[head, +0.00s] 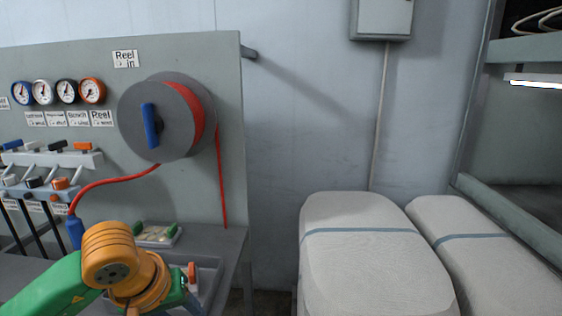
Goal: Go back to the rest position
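My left arm (110,270), green with orange joints, comes in from the lower left in the head view. It is in front of the grey bench beside the panel. Its fingers are not visible; the arm runs out at the bottom edge of the picture. My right arm and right gripper are not in the picture. No held object can be seen.
A grey panel (180,215) carries a hose reel (150,115) with a red hose (110,180), gauges (67,91) and levers (50,160). A small tray (157,235) lies on the bench. Two wrapped bales (370,270) (480,255) stand at right beside a shelf (520,215).

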